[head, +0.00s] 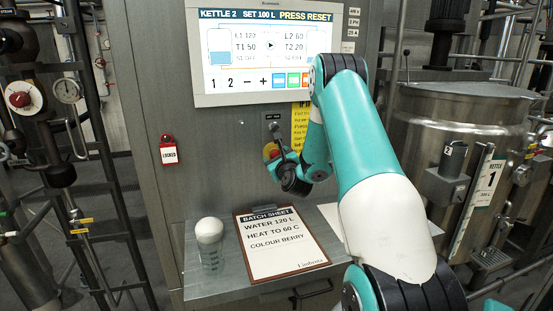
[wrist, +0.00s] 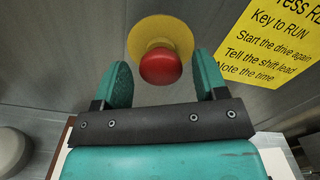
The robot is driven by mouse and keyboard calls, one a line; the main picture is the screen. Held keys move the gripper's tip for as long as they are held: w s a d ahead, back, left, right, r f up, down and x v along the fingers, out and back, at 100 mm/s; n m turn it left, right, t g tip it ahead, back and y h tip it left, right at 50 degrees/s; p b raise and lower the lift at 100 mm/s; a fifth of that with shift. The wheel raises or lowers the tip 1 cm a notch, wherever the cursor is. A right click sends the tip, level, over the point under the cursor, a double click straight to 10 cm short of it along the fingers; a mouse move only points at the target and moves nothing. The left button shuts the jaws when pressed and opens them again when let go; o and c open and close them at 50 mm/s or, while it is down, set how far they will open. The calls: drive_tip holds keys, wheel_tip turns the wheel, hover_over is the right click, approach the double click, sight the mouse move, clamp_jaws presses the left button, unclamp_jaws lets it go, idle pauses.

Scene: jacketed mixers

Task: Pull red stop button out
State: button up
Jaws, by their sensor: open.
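The red stop button (wrist: 161,66) sits on a round yellow backing (wrist: 152,36) on the steel panel. In the wrist view it lies between and just beyond the two teal fingers of my gripper (wrist: 162,84), which are open with a gap on each side of it. In the head view my gripper (head: 277,160) reaches to the panel below the screen. There the stop button (head: 272,153) is mostly hidden by my gripper. I cannot tell how far in or out the button sits.
A screen (head: 268,48) reads "KETTLE 2 SET 100 L PRESS RESET". A yellow notice (wrist: 269,40) is right of the button. Below are a shelf (head: 222,283), a batch sheet clipboard (head: 278,243) and a foam-topped beaker (head: 210,244).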

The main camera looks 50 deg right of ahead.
drive_tip(key=b+v, duration=0.8)
idle(0.4)
idle(0.5)
